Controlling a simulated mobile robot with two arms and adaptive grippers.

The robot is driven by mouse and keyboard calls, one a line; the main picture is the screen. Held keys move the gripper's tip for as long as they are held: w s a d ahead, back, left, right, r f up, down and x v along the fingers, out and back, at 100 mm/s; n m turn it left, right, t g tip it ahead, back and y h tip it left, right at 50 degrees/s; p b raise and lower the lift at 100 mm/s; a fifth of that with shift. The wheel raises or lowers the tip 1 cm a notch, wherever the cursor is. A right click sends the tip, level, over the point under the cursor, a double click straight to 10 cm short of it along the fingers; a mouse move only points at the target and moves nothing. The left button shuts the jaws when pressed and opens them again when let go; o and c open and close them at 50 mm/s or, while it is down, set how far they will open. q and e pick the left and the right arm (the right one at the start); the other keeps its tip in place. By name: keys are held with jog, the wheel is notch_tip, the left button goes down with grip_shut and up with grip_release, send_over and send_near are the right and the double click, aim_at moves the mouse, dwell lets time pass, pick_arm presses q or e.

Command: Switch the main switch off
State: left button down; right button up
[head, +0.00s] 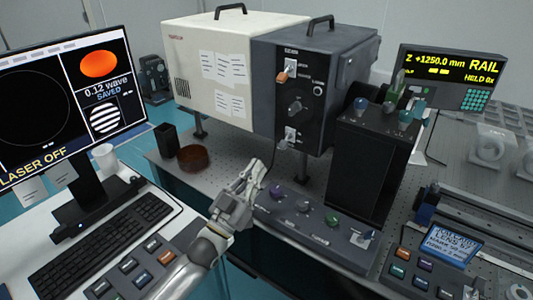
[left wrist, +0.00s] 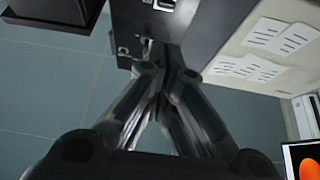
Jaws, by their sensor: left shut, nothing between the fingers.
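A dark front panel (head: 305,100) on the white and grey instrument carries an upper switch with an orange lever (head: 283,77) and a lower switch with a pale plate (head: 290,137). Their labels are too small to read, so I cannot tell which is the main switch. My left gripper (head: 256,170) is shut and empty, below and left of the lower switch in the head view. In the left wrist view its fingers (left wrist: 163,70) meet in front of the dark panel (left wrist: 190,22) and partly cover a switch. My right gripper is not in view.
A control strip with coloured knobs (head: 312,218) lies below the panel, right of my gripper. A black box (head: 362,165) stands to the right. A brown dish (head: 193,158) sits at left. The monitor (head: 75,110) reads "LASER OFF".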

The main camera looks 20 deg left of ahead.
pick_arm(q)
jog(key=v, duration=0.3)
jog(key=shift+s, duration=0.1)
jog(key=shift+f, duration=0.1)
dwell(0.3)
